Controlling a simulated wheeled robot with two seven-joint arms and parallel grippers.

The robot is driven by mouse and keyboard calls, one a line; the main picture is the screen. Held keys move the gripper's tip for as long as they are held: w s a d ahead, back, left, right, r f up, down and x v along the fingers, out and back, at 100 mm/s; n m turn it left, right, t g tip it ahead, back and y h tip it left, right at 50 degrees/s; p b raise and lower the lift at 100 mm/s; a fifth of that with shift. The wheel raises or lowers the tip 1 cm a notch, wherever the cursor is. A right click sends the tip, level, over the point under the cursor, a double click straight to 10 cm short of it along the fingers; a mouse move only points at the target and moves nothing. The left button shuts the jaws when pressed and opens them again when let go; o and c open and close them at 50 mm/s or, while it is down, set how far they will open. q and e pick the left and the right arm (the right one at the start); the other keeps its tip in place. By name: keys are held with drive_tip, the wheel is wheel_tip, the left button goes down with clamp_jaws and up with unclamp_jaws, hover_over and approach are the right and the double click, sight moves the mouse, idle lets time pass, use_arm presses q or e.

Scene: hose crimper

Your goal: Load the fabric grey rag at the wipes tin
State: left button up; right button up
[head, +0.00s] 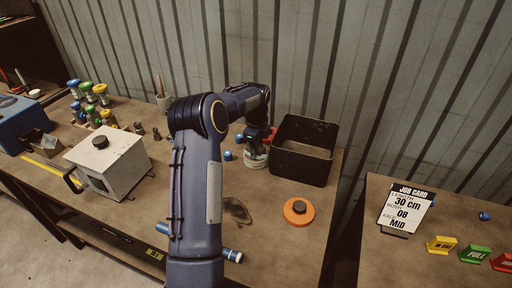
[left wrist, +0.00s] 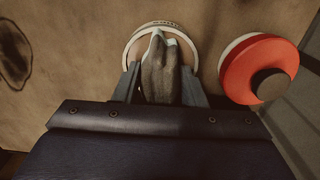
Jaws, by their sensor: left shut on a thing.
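The wipes tin (head: 255,160) is a pale round tin on the bench, left of a black bin. Its white open rim (left wrist: 128,48) shows in the left wrist view. My left gripper (head: 257,140) points down over the tin, its fingertips partly hidden in the head view. In the left wrist view its two fingers (left wrist: 158,84) are shut on the grey rag (left wrist: 160,72), a folded, pointed cloth. The rag overlaps the tin's opening; I cannot tell how deep it sits. My right gripper is not in view.
The black bin (head: 284,164) stands close right of the tin. A red-topped thing with a dark knob (left wrist: 270,85) is beside the tin. An orange disc (head: 291,218) lies nearer, with a dark oval patch (head: 237,210) left of it. A white box machine (head: 120,160) stands left.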

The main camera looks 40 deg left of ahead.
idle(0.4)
use_arm(q)
drive_tip(key=shift+r+p, duration=2.85)
drive_tip(key=shift+r, duration=0.65)
drive_tip(key=shift+f, duration=0.1)
